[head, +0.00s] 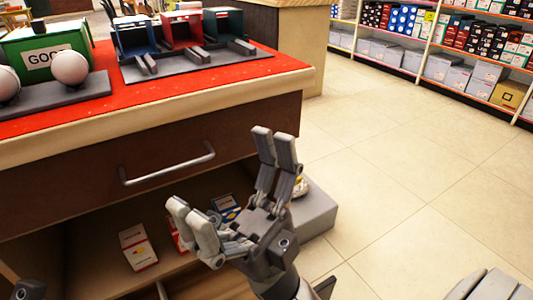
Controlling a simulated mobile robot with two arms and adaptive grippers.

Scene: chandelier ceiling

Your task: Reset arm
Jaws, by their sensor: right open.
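My right gripper (230,175) is in the lower middle of the head view, in front of the counter's open shelf. Its fingers are spread wide apart, with nothing between them. One finger pair points up past the counter's right corner, and the other reaches left in front of the shelf. A small dark grey piece shows at the bottom left edge, too little to tell what part it is. No left gripper fingers show.
A red-topped counter (160,92) with a drawer handle (167,165) stands close ahead. Small boxes (137,246) lie on its lower shelf. On top are coloured bins (182,30) and a green box (48,50). Tiled floor (390,150) is clear to the right, before stocked shelves (470,60).

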